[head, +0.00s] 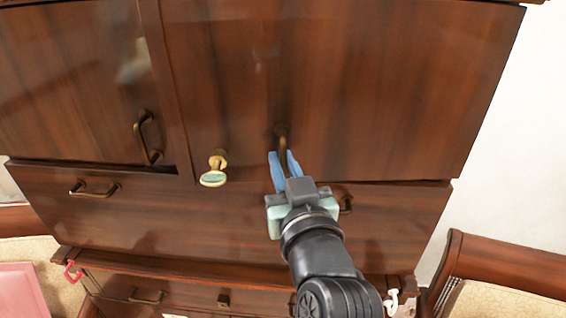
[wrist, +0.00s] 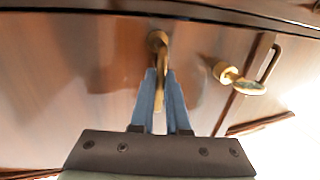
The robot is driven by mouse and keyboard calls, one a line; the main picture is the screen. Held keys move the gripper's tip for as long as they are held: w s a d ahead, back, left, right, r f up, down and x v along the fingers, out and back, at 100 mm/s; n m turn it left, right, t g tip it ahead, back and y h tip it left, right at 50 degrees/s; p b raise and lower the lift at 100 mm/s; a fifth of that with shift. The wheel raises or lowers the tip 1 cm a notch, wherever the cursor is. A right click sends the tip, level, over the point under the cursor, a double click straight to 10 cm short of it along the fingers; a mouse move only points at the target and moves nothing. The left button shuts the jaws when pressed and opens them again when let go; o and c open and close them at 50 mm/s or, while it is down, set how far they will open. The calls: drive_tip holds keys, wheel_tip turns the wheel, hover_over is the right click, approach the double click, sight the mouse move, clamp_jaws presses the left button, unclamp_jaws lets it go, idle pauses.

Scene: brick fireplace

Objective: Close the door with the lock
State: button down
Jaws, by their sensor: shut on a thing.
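The door with the lock (head: 370,90) is the wide dark wooden door at the right of the cabinet. It looks flush or nearly flush with the front; I cannot tell whether a small gap is left. A brass lock with a flat oval key-like end (head: 213,178) sits at its lower left, and also shows in the wrist view (wrist: 240,82). Right of it hangs a dark brass handle (head: 282,131). My gripper (head: 279,157) has its blue fingers shut on this handle, which also shows between them in the wrist view (wrist: 158,42).
Another door (head: 70,80) with its own handle (head: 147,138) is at the left. A wide drawer (head: 180,215) lies below the doors, with smaller drawers under it. A wooden chair (head: 500,270) stands at the lower right. A pink object (head: 22,290) is at the lower left.

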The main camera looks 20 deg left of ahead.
idle(0.8)
drive_tip(key=b+x, duration=0.1)
drive_tip(key=x, duration=0.2)
drive_tip(key=shift+w, duration=0.35)
drive_tip(key=c, duration=1.2)
unclamp_jaws()
drive_tip(key=shift+r, duration=0.1)
drive_tip(key=shift+d, duration=0.15)
